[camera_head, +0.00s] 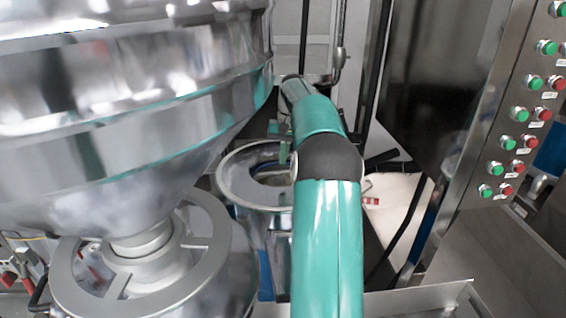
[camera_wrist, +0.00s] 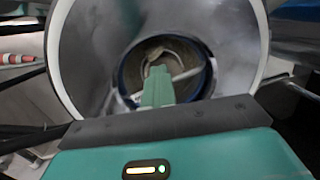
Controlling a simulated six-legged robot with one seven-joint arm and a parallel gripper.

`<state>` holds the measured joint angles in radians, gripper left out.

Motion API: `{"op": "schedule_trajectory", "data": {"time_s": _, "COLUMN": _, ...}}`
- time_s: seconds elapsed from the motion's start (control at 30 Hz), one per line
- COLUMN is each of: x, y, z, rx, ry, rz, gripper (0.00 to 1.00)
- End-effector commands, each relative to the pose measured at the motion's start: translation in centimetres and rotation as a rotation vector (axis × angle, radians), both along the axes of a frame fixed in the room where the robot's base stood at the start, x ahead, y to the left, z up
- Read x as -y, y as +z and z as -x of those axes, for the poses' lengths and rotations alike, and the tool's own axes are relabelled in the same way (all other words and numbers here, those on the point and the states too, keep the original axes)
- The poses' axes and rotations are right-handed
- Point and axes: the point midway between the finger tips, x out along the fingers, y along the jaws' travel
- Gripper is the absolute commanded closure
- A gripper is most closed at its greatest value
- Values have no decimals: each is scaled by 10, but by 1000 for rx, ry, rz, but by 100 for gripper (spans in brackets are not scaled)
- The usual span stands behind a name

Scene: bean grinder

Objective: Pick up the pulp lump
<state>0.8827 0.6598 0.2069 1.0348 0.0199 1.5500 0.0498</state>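My gripper's green finger part (camera_wrist: 158,88) points into a round metal drum (camera_wrist: 220,30) in the wrist view. Only one narrow finger shape shows, so I cannot tell whether it is open or shut, or whether it holds anything. Beyond the fingertip, a brownish mass (camera_wrist: 180,52) fills the round opening at the drum's bottom. I cannot tell whether this is the pulp lump. In the head view, the drum's rim (camera_head: 226,182) shows just left of my green arm, which hides part of its opening.
A large shiny metal hopper (camera_head: 110,110) fills the left of the head view. A steel control panel (camera_head: 500,120) with green and red buttons stands at the right. A pale floor patch (camera_head: 390,205) shows beside the arm. A thin bar (camera_wrist: 190,73) crosses the drum's bottom opening.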

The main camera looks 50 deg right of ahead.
Motion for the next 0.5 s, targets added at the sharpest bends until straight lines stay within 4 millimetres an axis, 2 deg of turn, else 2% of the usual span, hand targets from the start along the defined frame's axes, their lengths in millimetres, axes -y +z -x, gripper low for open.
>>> {"op": "schedule_trajectory", "data": {"time_s": 0.1, "x": 0, "y": 0, "z": 0, "rx": 1, "ry": 0, "rz": 1, "gripper": 100}}
{"op": "schedule_trajectory", "data": {"time_s": 0.13, "x": 0, "y": 0, "z": 0, "rx": 1, "ry": 0, "rz": 1, "gripper": 96}}
{"op": "schedule_trajectory", "data": {"time_s": 0.5, "x": 0, "y": 0, "z": 0, "rx": 1, "ry": 0, "rz": 2, "gripper": 23}}
